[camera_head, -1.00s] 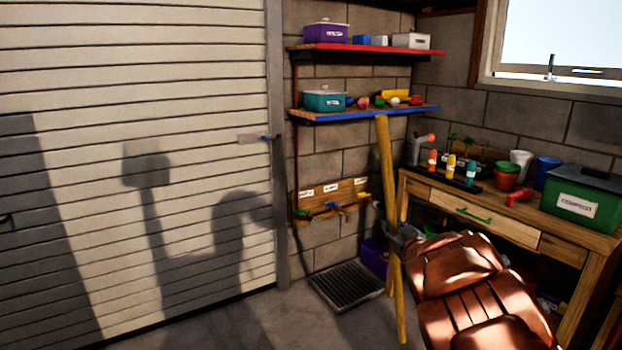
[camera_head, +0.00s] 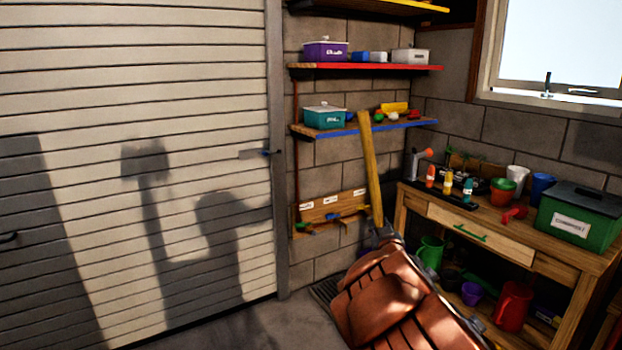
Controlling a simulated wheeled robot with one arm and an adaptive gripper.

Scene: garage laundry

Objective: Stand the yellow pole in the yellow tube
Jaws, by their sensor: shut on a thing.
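The long yellow pole (camera_head: 371,165) stands nearly upright, its top leaning a little to the left, in front of the blue-edged shelf. My gripper (camera_head: 383,232) is shut on the pole, seen from behind. My brown arm hides the pole's lower part, and most of the fingers are hard to see. On the workbench a small yellow tube (camera_head: 447,183) stands between an orange one (camera_head: 430,176) and a teal one (camera_head: 468,189) on a dark base. The pole is to the left of these tubes and apart from them in the picture. Whether the yellow tube is open at the top is too small to tell.
The wooden workbench (camera_head: 487,244) at right carries a green bin (camera_head: 578,222), pots and cups. Below it stand a green jug (camera_head: 430,251) and a red jug (camera_head: 513,306). Shelves (camera_head: 375,70) hang on the back wall. Clear floor lies before the shutter door at left.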

